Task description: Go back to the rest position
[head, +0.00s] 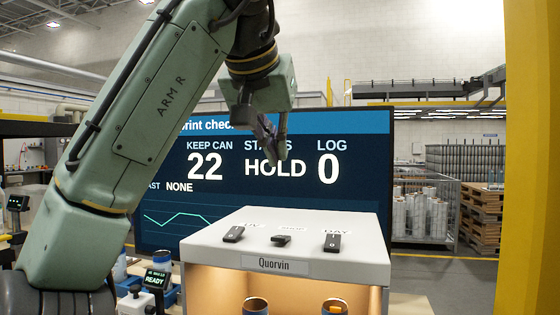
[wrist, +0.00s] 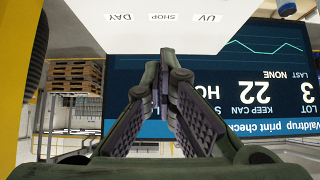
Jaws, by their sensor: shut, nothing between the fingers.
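My gripper (head: 276,150) hangs in the air above and behind the white light box (head: 223,248), in front of the screen. Its two fingers are closed together with nothing between them, as the wrist view (wrist: 172,72) also shows. In the wrist view the labels appear upside down, and the switches are out of sight.
The large screen (head: 370,150) behind the box reads KEEP CAN 22, HOLD, LOG 0. Two cans, left (head: 255,306) and right (head: 335,306), stand in the lit box. A small READY display (head: 155,279) stands at left. A yellow post (head: 527,150) rises at right.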

